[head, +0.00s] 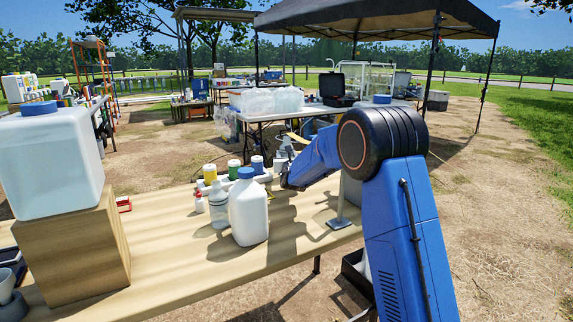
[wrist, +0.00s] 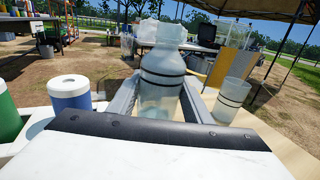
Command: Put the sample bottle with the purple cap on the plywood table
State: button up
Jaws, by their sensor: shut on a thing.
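My gripper (wrist: 160,108) is shut around a translucent bottle (wrist: 163,85) with dark bands, which stands upright between the two grey fingers in the wrist view. I cannot make out its cap colour. I see no purple cap for certain in either view.
A white jug (head: 248,212) with a blue cap and a clear squeeze bottle (head: 218,205) stand mid-table. A large carboy (head: 48,160) sits on a wooden block (head: 75,250) at left. The table's front middle is clear.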

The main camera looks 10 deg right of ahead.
jog(key=shift+f, duration=1.75)
jog(key=shift+f, duration=0.15)
jog(key=o, duration=1.1)
jog(key=shift+s, duration=0.2)
jog(key=s, duration=0.7)
jog(key=s+a, duration=0.1)
jog(key=s, duration=0.3)
jog(key=shift+s, duration=0.3)
jog(key=shift+r, duration=0.2)
